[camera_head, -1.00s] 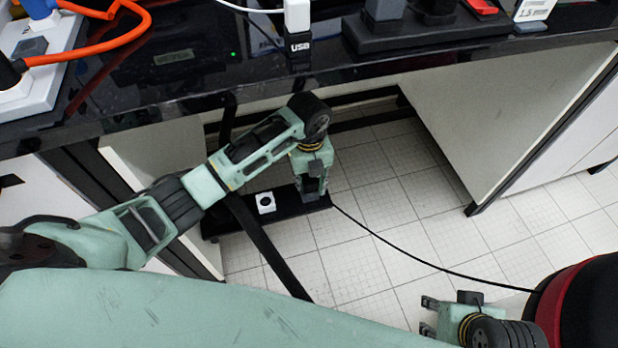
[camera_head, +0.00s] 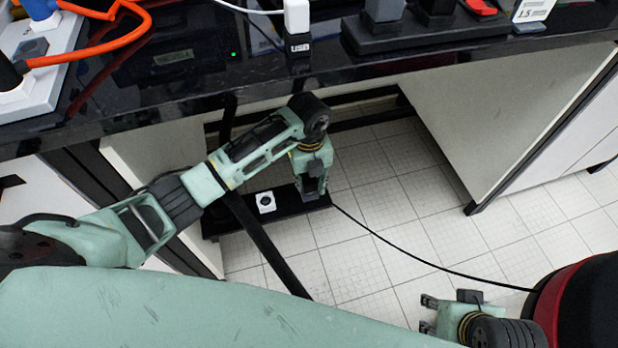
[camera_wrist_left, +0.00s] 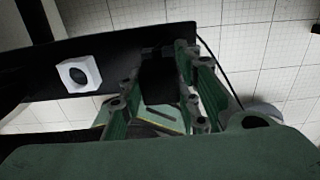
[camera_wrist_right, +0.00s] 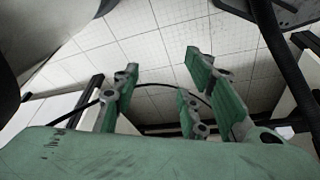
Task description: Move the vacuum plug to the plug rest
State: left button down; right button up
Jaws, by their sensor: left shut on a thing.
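My left gripper (camera_head: 312,193) is low under the bench, over the right end of a black low shelf (camera_head: 225,222). A black cable (camera_head: 405,250) runs from the gripper to the red and black vacuum (camera_head: 590,300). A white square block with a dark round hole (camera_head: 265,202) stands on the shelf, left of the gripper, and shows in the left wrist view (camera_wrist_left: 68,76). I cannot tell whether it is the plug rest. My right gripper (camera_head: 428,314) is open and empty.
The black bench top (camera_head: 200,75) hangs above my left arm, with power strips and a USB plug (camera_head: 297,20) on it. A white cabinet side (camera_head: 500,110) bounds the space on the right. A dark slanted bar (camera_head: 265,250) passes near the shelf. Tiled floor (camera_head: 400,190) is free.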

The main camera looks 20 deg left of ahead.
pick_arm(q)
jog(key=shift+f, duration=0.5)
jog(key=c, duration=1.2)
grip_release()
